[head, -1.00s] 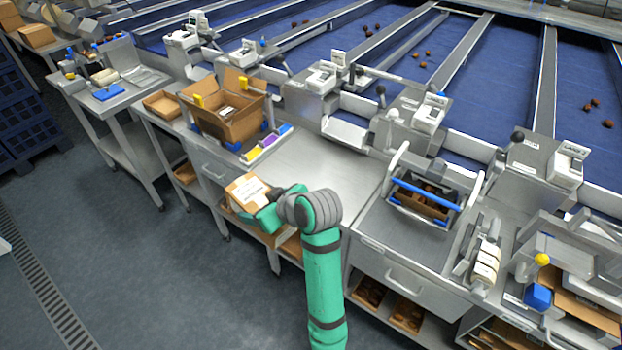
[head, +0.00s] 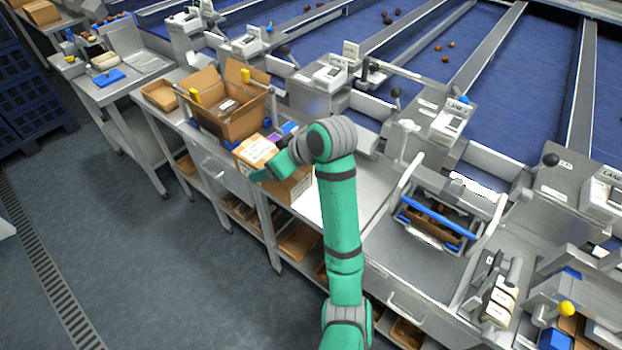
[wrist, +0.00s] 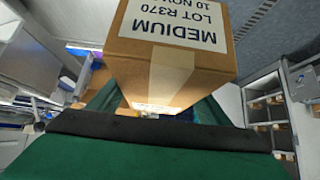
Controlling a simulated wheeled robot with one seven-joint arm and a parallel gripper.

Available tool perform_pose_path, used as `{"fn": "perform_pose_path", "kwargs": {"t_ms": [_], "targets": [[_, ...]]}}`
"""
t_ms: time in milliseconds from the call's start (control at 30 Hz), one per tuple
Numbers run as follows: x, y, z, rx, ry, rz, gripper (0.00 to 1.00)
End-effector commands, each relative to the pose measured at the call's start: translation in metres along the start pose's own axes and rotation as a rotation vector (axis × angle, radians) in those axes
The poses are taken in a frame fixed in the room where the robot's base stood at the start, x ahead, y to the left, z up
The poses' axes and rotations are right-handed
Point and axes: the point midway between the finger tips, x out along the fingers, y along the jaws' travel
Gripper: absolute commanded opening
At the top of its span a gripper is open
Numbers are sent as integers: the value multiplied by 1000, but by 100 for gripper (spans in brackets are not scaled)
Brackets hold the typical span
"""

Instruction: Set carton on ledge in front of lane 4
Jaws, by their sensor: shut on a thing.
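A brown carton (head: 292,188) with a white top label is held by my gripper (head: 272,170) in the head view, over the front edge of the steel bench. In the wrist view the carton (wrist: 170,65) fills the top middle, its label reading upside down "MEDIUM LOT R370 10 NOV". My gripper (wrist: 160,115) is shut on the carton; the fingertips are partly hidden. Lane signs stand along the blue lanes, one at the middle right (head: 458,108) and one at the right edge (head: 608,178); their numbers are too small to read. A pale ledge (head: 475,185) lies in front of one lane.
A large open box (head: 228,118) stands on the bench just behind the carton.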

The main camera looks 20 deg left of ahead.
Motion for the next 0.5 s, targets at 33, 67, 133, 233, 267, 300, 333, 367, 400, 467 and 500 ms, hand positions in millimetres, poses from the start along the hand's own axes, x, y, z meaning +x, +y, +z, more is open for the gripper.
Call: {"fn": "perform_pose_path", "kwargs": {"t_ms": [33,67,133,233,267,300,333,367,400,467,500], "targets": [[-1,11,7,5,1,2,23],[-1,16,11,5,1,2,23],[0,29,19,5,1,3,23],[1,47,31,5,1,2,23],[1,52,34,4,1,3,23],[2,58,40,5,0,1,23],[6,61,45,4,0,0,23],[8,65,49,4,1,1,23],[12,70,56,4,1,0,23],[16,76,64,4,1,1,23],[18,80,68,4,2,1,23]]}}
